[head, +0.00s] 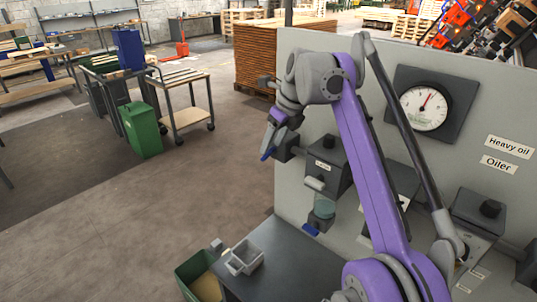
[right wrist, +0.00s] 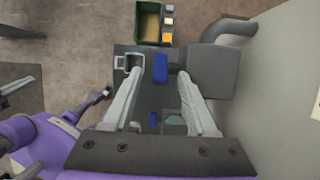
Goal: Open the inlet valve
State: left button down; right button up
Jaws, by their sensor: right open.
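A blue lever (head: 267,154) sticks out of a dark valve body (head: 287,148) at the left edge of the grey panel. Its label is not readable, so I cannot confirm it is the inlet valve. My right gripper (head: 271,139) is at this lever, pointing down. In the right wrist view the blue lever (right wrist: 160,68) shows between the two spread fingers of my right gripper (right wrist: 160,77), beside the dark body (right wrist: 214,72). I see no clear contact. My left gripper is not in view.
The panel (head: 300,75) carries a gauge (head: 425,107) and labels "Heavy oil" and "Oiler". A glass bowl (head: 324,208) with another blue lever (head: 310,229) sits lower. A dark table (head: 300,275) holds a grey tray (head: 244,258); a green bin (head: 205,284) is beside it. A pipe (right wrist: 230,30) runs close by.

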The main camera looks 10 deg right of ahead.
aim_at(269, 151)
jog(key=shift+x, duration=1.95)
jog(key=shift+w, duration=0.1)
grip_shut()
